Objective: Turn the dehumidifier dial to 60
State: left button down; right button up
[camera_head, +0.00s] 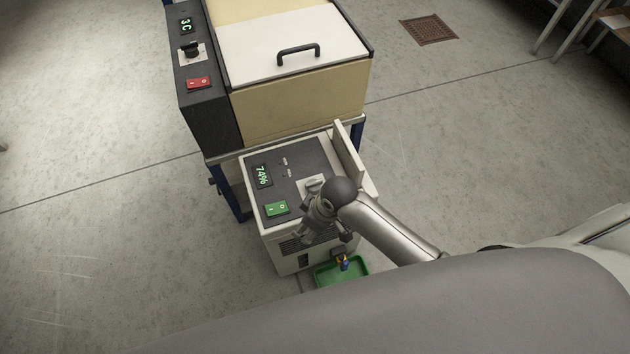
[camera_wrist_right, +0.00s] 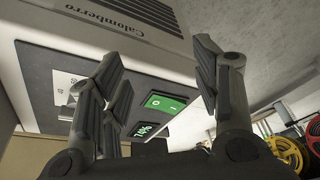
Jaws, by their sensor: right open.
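The dehumidifier (camera_head: 251,192) is a pale box with a dark top panel, and its green display (camera_head: 263,175) reads 74%. The green rocker switch (camera_head: 277,208) sits below the display. A light dial plate (camera_head: 308,184) shows partly behind my right gripper (camera_head: 322,230); the dial itself is mostly hidden in the head view. My right gripper is over the panel's front right part, with nothing seen between its fingers. In the right wrist view the open fingers (camera_wrist_right: 162,85) spread before the panel, and the dial plate (camera_wrist_right: 64,84) is beside the left finger, partly covered. My left gripper is out of view.
A larger cream machine (camera_head: 300,100) with a white handled lid stands behind, with a 3C display (camera_head: 186,25) and red switch (camera_head: 198,83). A raised pale flap (camera_head: 348,150) borders the panel's right. A green tray (camera_head: 357,268) lies in front. Left floor is clear.

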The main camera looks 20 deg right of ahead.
aim_at(315, 182)
jog(key=w+r+n, duration=0.1)
jog(key=w, duration=0.1)
jog(key=w+r+n, duration=0.2)
jog(key=w+r+n+g, duration=0.1)
jog(key=w, duration=0.2)
jog(key=shift+d+r+n+h, duration=0.1)
jog(key=shift+r+n+h, duration=0.05)
jog(key=shift+n+h, duration=0.2)
jog(key=w+d+r+n+g+h, duration=0.1)
jog(key=w+d+r+n+h, duration=0.15)
jog(key=w+d+r, duration=0.2)
jog(key=shift+y, duration=0.3)
jog(key=f, duration=1)
jog(key=shift+w+d+f+b, duration=0.25)
jog(key=shift+d+f+b, duration=0.1)
jog(key=shift+c, duration=0.2)
jog(key=c, duration=1)
